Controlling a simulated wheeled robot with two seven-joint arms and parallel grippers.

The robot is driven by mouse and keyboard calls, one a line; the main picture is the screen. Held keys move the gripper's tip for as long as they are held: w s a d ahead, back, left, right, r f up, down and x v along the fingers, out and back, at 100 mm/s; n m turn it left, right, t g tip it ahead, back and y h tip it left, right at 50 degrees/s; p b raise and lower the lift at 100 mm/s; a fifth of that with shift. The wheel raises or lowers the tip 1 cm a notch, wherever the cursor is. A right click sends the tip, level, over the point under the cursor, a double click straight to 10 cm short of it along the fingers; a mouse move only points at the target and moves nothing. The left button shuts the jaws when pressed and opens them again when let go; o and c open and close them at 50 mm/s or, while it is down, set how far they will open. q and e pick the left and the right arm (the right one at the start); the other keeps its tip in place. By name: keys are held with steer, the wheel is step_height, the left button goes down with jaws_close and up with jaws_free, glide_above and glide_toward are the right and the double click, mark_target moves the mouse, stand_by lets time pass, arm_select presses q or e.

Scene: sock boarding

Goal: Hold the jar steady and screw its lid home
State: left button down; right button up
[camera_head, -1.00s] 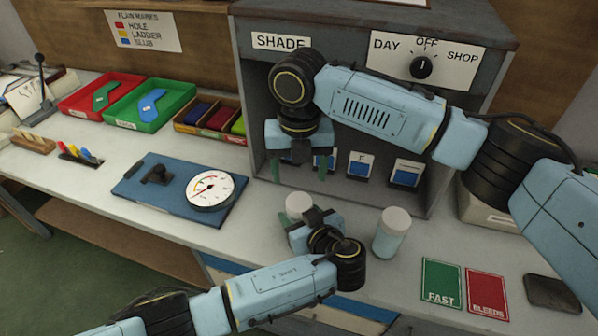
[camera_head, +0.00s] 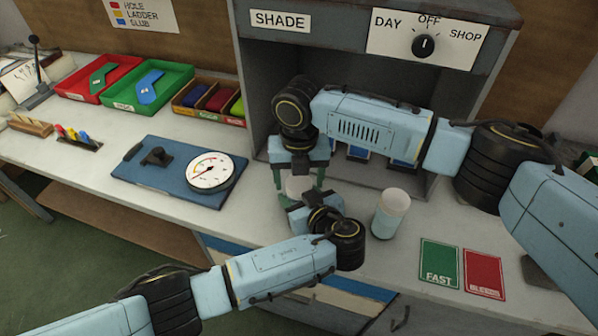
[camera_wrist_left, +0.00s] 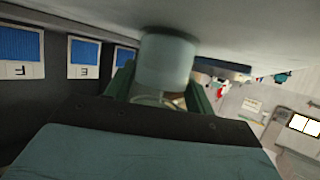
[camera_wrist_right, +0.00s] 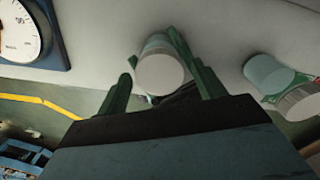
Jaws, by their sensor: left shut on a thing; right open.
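A pale jar with a whitish lid (camera_head: 298,185) stands on the bench in front of the shade box. My left gripper (camera_head: 301,203) is shut on this jar from the near side; in the left wrist view the jar body (camera_wrist_left: 166,66) sits between the green fingers. My right gripper (camera_head: 298,180) points down over the same jar, open, with one finger on each side of the lid. In the right wrist view the round white lid (camera_wrist_right: 160,74) lies between its fingers, with a gap at least on the left. Whether the lid is seated is hidden.
A second lidded jar (camera_head: 390,214) stands just right of the held one. Green (camera_head: 440,262) and red (camera_head: 483,273) cards lie right of it. A blue board with a dial gauge (camera_head: 211,172) lies to the left. The shade box (camera_head: 253,95) rises close behind.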

steer(key=c, duration=1)
steer(key=shift+m, duration=1.6)
steer(key=o, duration=1.1)
steer(key=shift+r, duration=2.3)
steer(key=shift+c, duration=0.5)
